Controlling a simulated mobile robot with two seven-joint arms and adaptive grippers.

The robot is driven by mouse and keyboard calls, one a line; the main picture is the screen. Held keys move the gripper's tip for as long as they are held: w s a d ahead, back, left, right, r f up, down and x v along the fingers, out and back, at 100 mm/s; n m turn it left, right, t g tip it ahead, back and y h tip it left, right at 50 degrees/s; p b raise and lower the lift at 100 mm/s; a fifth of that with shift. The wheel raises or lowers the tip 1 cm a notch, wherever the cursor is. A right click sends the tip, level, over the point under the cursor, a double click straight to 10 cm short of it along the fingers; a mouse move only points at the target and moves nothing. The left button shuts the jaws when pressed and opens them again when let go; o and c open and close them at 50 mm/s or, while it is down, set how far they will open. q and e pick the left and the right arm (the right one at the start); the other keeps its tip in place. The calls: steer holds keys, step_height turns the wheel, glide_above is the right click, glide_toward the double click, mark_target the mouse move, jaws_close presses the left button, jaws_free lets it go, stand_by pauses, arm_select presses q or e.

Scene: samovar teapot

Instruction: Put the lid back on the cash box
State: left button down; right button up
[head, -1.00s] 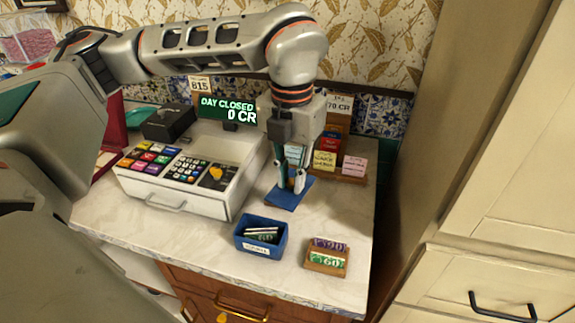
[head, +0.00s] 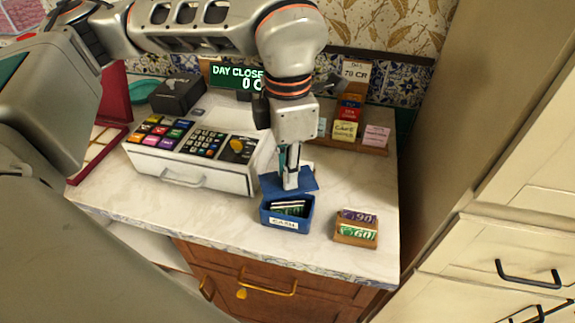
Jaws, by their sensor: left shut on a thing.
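The cash box (head: 287,222) is a small open blue bin with a white CASH label, standing on the counter with banknotes (head: 289,208) inside. The flat blue lid (head: 307,183) shows at the far rim of the box, partly overlapping it in the picture. My left gripper (head: 289,180) points down and is shut on the lid at its middle. I cannot tell exactly how high the lid is above the counter or if it touches the box. My right gripper is not in view.
A cash register (head: 190,155) stands to the left of the box. A wooden holder with 90 and 60 notes (head: 357,228) stands to its right. A rack of coloured cards (head: 346,132) stands behind. The marble counter (head: 220,225) is clear in front.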

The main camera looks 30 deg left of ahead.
arm_select(q)
step_height(320, 180, down, 2)
steer(key=shift+f+b, duration=0.25)
steer(key=shift+b, duration=0.35)
step_height(320, 180, down, 3)
steer(key=shift+f+b, duration=0.1)
steer(key=shift+b, duration=0.8)
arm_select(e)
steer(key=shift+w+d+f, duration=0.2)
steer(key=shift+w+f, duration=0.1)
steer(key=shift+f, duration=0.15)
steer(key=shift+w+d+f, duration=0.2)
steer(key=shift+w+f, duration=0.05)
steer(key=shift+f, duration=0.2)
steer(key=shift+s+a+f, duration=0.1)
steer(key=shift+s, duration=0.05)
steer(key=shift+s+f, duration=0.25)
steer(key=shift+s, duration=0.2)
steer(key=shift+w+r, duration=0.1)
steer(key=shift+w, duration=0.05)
